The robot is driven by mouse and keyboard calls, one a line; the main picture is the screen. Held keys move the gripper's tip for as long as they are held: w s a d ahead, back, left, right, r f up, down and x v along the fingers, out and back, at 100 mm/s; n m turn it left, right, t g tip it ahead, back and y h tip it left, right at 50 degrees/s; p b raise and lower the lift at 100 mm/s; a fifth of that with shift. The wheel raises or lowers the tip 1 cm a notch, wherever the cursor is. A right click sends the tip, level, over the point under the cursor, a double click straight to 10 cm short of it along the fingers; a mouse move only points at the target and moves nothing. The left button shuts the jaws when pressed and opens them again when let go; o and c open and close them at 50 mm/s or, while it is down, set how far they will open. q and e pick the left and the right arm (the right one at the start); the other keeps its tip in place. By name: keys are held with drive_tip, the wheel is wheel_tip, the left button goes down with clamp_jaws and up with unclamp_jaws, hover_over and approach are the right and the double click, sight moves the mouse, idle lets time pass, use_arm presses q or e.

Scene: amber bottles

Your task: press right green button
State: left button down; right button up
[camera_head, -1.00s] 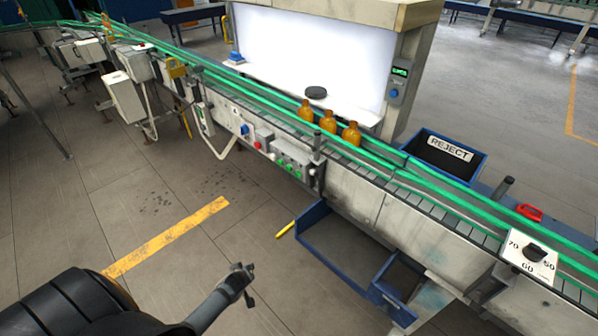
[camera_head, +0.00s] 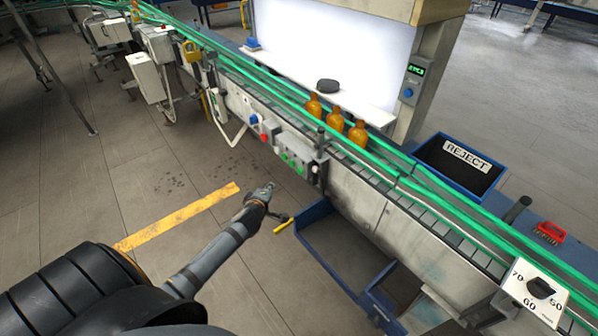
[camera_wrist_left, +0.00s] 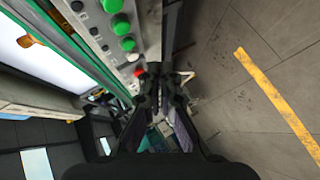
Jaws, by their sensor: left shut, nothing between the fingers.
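A grey control panel (camera_head: 309,153) is on the near side of the conveyor, with green buttons in a row. The rightmost green button (camera_head: 299,167) is small in the head view. The wrist view shows green buttons larger at upper left, with the top one (camera_wrist_left: 113,6) cut by the frame edge. My left gripper (camera_head: 268,187) is shut and empty, below and left of the green buttons in the head view and apart from the panel. Its fingers also show in the wrist view (camera_wrist_left: 159,76), near a red button (camera_wrist_left: 139,72). My right gripper is out of view.
Amber bottles (camera_head: 335,122) stand on the green-railed conveyor. A blue open bin (camera_head: 318,212) sits below the panel. A reject bin (camera_head: 428,146) and a dial plate (camera_head: 518,293) are to the right.

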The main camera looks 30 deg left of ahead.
sight(300, 171)
use_arm(q)
drive_tip(key=w+d+b, duration=0.2)
drive_tip(key=w+d, duration=0.1)
drive_tip(key=w, duration=0.5)
drive_tip(key=shift+d, duration=0.25)
idle(1.1)
drive_tip(key=shift+w+b, duration=0.1)
drive_tip(key=shift+b, duration=0.2)
drive_tip(key=shift+w+d, duration=0.15)
drive_tip(key=shift+w, duration=0.25)
drive_tip(key=shift+w+d+b, duration=0.15)
drive_tip(key=shift+w+b, duration=0.25)
drive_tip(key=shift+b, duration=0.1)
idle(0.5)
drive_tip(key=shift+s, duration=0.1)
drive_tip(key=shift+s+a+p, duration=0.3)
drive_tip(key=shift+s+p, duration=0.05)
drive_tip(key=shift+s, duration=0.4)
